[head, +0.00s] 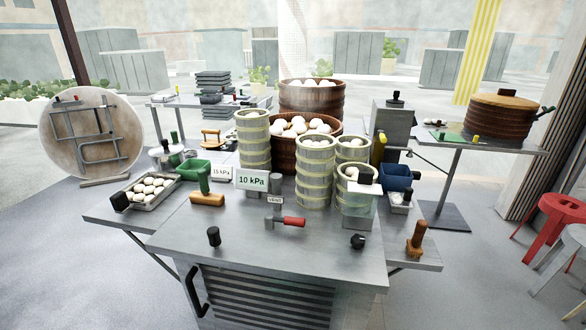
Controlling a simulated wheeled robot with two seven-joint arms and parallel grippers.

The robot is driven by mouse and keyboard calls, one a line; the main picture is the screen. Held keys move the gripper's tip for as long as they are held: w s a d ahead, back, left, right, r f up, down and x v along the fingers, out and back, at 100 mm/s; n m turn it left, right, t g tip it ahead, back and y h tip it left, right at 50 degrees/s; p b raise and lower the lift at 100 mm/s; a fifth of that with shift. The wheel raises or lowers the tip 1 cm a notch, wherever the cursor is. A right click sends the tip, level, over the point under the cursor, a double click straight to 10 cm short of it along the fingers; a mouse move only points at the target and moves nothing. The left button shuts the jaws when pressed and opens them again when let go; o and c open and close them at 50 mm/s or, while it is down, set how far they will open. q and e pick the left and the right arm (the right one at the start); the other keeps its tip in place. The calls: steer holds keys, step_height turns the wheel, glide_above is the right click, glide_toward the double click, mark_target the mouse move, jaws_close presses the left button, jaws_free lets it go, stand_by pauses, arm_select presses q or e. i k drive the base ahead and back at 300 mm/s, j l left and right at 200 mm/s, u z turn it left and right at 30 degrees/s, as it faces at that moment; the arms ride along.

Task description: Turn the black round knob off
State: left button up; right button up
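A black round knob (357,242) sits on the front right part of the grey metal counter (255,255). It looks like a short, dark cylinder facing partly towards me, and its setting is too small to read. A second black upright knob or handle (214,237) stands on the front left of the counter. Neither of my grippers shows in the head view, and nothing is touching the knobs.
A wooden-handled tool (417,240) is at right. The front counter between the two knobs is clear.

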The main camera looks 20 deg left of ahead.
mark_target(358, 241)
steer(key=k+l+u, duration=0.2)
steer(key=u, duration=0.15)
steer(key=k+l+u, duration=0.2)
steer(key=u, duration=0.15)
